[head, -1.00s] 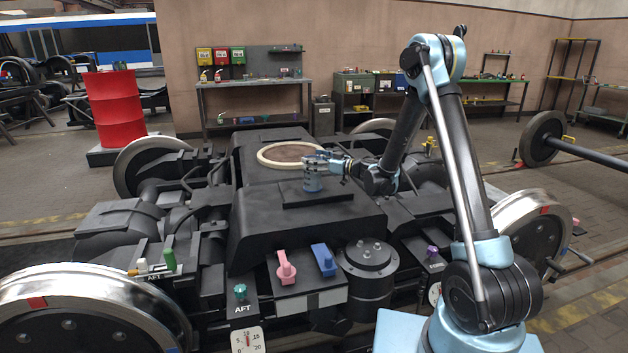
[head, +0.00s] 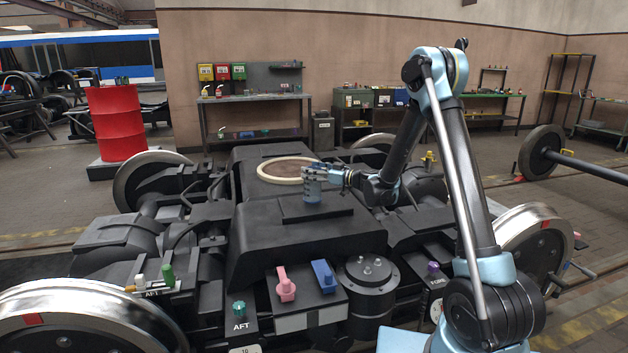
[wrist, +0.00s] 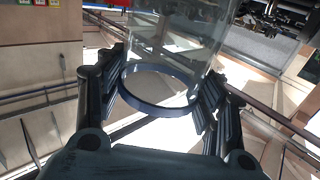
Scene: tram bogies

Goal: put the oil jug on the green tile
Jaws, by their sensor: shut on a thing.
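My gripper (head: 318,173) is shut on a see-through, bluish jug (head: 312,190), which I take for the oil jug. The jug is upright, over or on the raised black block (head: 290,209) on top of the bogie. I cannot tell whether its base touches the block. In the wrist view, the clear jug wall (wrist: 178,40) with a dark ring sits between the two fingers of my gripper (wrist: 165,97). I see no green tile in either view.
A round pale-rimmed disc (head: 290,169) lies behind the jug. Pink (head: 285,284) and blue (head: 323,276) handles stand at the bogie's front. A red drum (head: 117,123) stands back left. A bench (head: 255,98) and shelves (head: 370,108) line the wall.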

